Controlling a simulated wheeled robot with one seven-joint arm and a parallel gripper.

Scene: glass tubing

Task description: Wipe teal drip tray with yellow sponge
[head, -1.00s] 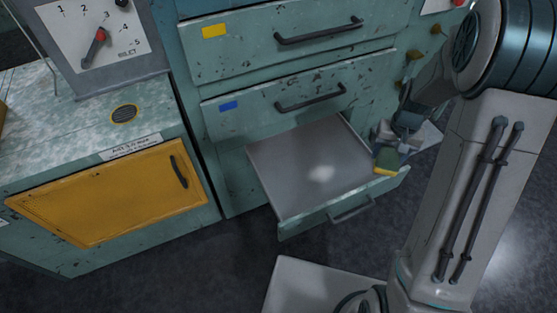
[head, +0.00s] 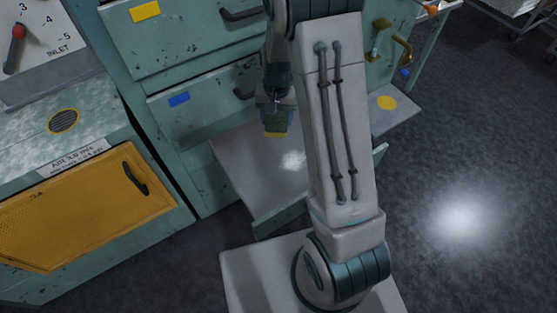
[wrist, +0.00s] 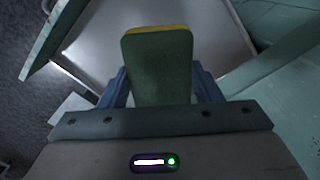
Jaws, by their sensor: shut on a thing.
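The sponge (head: 276,129), green with a yellow side, is held in my gripper (head: 277,104). In the wrist view the sponge (wrist: 160,62) stands out between the two blue fingers of my gripper (wrist: 160,88), which are shut on it. The teal-fronted tray (head: 244,160) is pulled out like a drawer below the cabinet, with a bare grey inside. The sponge is over the back part of the tray; I cannot tell whether it touches the floor of it. My arm hides the tray's right part. The tray (wrist: 98,35) also fills much of the upper wrist view.
Teal drawers with dark handles (head: 190,98) rise just behind the tray. A yellow-doored cabinet (head: 85,205) stands at the left. A grey panel with a yellow disc (head: 388,103) and brass fittings are at the right.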

